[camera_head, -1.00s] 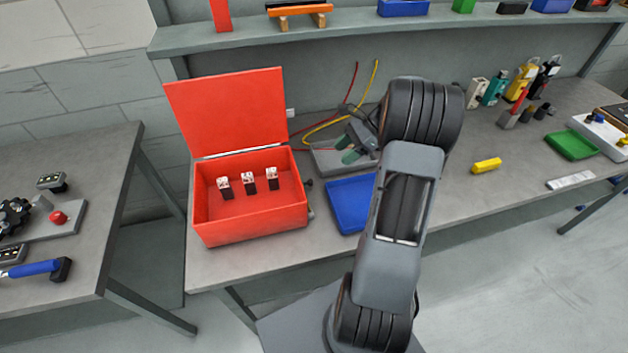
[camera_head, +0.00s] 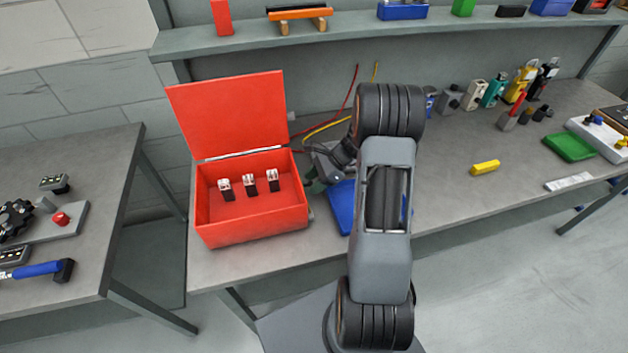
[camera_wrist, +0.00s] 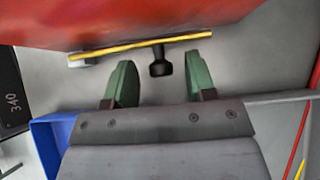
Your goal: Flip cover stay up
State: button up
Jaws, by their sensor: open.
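The red box (camera_head: 250,225) stands on the bench with its red cover (camera_head: 230,110) raised, leaning back. A yellow bar (camera_wrist: 140,46) with a dark knob (camera_wrist: 160,66) runs along the box's side in the wrist view, nearly level and slightly tilted; I take it as the cover stay. My gripper (camera_wrist: 160,78) is open, with green fingers apart on either side of the knob's line. The knob lies just beyond the fingertips, and I see no contact. In the head view my gripper (camera_head: 314,183) is at the box's right side, where the bar is hidden.
Three small switch-like parts (camera_head: 250,184) stand inside the box. A blue tray (camera_head: 341,205) lies right of the box, partly behind my arm. Red and yellow cables (camera_head: 330,125) run behind. A yellow block (camera_head: 485,167) and a green tray (camera_head: 569,147) lie farther right.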

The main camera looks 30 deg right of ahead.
grip_shut()
dwell(0.5)
